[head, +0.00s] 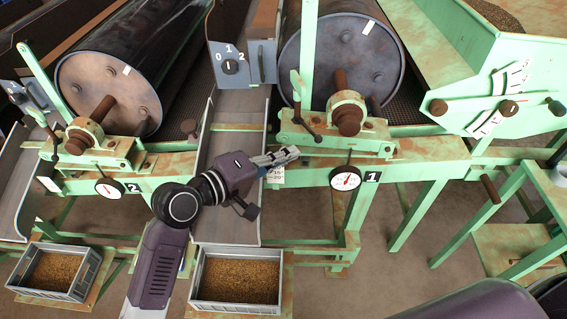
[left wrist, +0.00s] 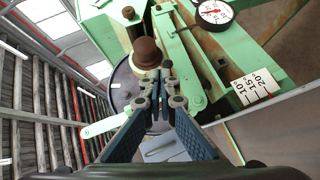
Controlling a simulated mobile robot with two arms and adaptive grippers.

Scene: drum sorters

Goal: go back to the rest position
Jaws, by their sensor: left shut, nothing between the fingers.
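My left gripper (head: 277,158) is shut and empty in the head view. It is in front of the green frame of drum sorter 1, over the right edge of the grey chute (head: 226,125), just left of the gauge (head: 345,178) marked 1. In the left wrist view its fingers (left wrist: 165,78) are closed together, with the rusty shaft knob (left wrist: 146,52) beyond them. The angle scale plate (left wrist: 255,88) shows at right in that view and is partly covered by the gripper in the head view. My right gripper is not in view.
Two drums, the left one (head: 112,88) and the right one (head: 345,62), stand behind the green frame. A grain crate (head: 238,308) sits below the chute, another (head: 22,290) at lower left. Open floor lies at lower middle.

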